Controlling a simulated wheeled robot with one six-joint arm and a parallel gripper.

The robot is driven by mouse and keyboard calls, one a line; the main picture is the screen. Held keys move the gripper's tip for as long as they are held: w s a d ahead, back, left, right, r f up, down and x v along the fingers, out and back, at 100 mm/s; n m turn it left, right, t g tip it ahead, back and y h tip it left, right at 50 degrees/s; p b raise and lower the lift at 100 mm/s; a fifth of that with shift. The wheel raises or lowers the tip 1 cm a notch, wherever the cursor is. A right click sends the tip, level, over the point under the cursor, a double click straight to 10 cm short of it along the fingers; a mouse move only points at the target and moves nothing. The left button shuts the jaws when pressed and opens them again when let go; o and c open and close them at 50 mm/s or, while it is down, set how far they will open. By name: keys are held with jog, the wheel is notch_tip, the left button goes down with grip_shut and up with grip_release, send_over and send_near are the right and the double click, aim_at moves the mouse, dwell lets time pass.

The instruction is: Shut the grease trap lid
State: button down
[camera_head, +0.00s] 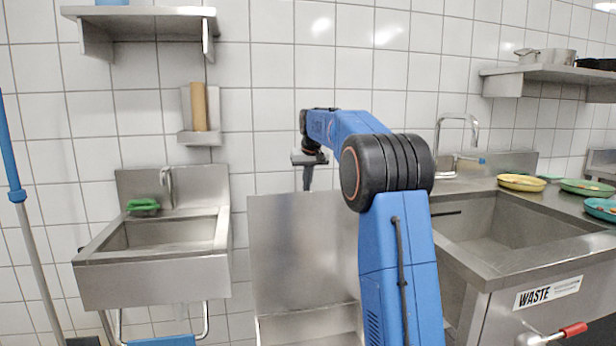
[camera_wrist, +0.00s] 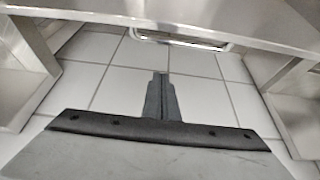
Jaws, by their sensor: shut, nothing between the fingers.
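The grease trap lid (camera_head: 295,245) is a flat steel panel standing raised, close to upright, in the middle of the head view. Below it, the front part of the steel trap (camera_head: 310,322) shows at the bottom edge of the picture. My gripper (camera_head: 308,182) points down, its tip at the height of the lid's top edge. I cannot tell whether it touches the lid or is in front of or behind it. In the wrist view my gripper (camera_wrist: 160,80) shows as dark fingers pressed together, with nothing held.
A steel sink (camera_head: 155,250) with a green sponge (camera_head: 143,204) is on the left. A counter basin (camera_head: 490,235) with a WASTE label (camera_head: 547,293) and a red-handled valve (camera_head: 560,333) is on the right. A blue-and-grey pole (camera_head: 25,215) stands far left.

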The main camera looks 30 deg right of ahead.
aim_at(309, 193)
jog(key=shift+s+a+f, duration=0.25)
jog(key=shift+s+f, duration=0.4)
jog(key=shift+s, duration=0.1)
jog(key=shift+s+a+f, duration=0.2)
jog(key=shift+s+f, duration=0.45)
jog(key=shift+s, duration=0.1)
